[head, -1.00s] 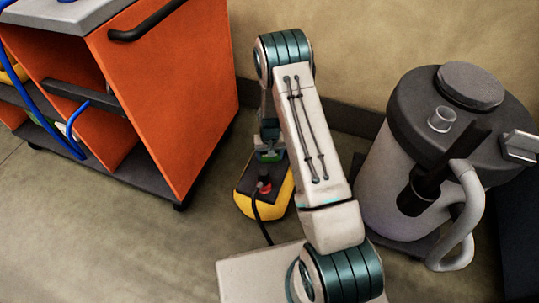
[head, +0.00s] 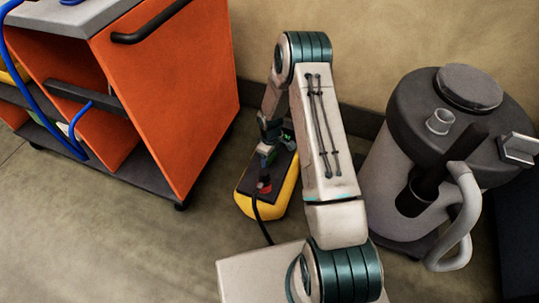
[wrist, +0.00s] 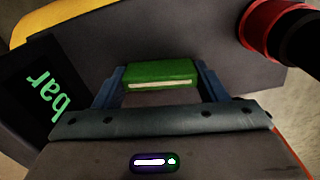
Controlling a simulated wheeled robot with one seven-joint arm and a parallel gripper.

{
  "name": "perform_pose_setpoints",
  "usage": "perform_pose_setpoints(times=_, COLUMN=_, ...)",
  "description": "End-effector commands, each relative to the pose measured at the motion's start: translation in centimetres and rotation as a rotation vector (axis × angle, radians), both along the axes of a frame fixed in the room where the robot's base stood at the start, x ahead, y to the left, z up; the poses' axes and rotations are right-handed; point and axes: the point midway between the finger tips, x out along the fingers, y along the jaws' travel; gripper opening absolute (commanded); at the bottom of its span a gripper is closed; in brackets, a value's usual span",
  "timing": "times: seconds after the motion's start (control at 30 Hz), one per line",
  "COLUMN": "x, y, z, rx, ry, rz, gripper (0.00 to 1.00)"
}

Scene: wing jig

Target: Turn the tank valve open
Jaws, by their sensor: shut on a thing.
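The tank (head: 284,198) is a yellow body with a dark grey top, on the floor near the wall in the head view. Its dark top also shows in the wrist view (wrist: 215,50). The valve handle (wrist: 160,72) is a green block with a pale line across its near face. My gripper (wrist: 160,80) has its two blue fingers at the left and right ends of this green handle and is shut on it. In the head view my gripper (head: 267,152) is small over the tank's top, and the handle is hard to make out there.
A red fitting (wrist: 265,28) with a black hose (head: 259,220) is on the tank near the handle. A lit "bar" display (wrist: 48,93) is at left. An orange cart (head: 185,100) stands left; a grey canister (head: 385,185) stands right.

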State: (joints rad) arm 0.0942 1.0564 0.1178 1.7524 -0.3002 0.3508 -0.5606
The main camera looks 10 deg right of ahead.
Motion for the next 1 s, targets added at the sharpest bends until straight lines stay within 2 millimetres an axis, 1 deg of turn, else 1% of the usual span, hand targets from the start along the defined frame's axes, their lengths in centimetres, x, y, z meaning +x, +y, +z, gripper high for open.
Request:
perform_pose_setpoints(times=0.2, x=0.09, y=-0.07, z=0.09, rx=-0.001, ry=-0.002, rz=0.114, gripper=0.43)
perform_pose_setpoints(times=0.4, x=0.11, y=-0.08, z=0.07, rx=-0.001, ry=-0.002, rz=0.171, gripper=0.43)
perform_pose_setpoints(times=0.93, x=0.15, y=-0.18, z=0.06, rx=-0.003, ry=-0.003, rz=0.191, gripper=0.43)
perform_pose_setpoints(times=0.97, x=0.15, y=-0.18, z=0.07, rx=-0.003, ry=-0.003, rz=0.190, gripper=0.74)
perform_pose_setpoints(times=1.0, x=0.15, y=-0.18, z=0.06, rx=-0.003, ry=-0.003, rz=0.190, gripper=0.85)
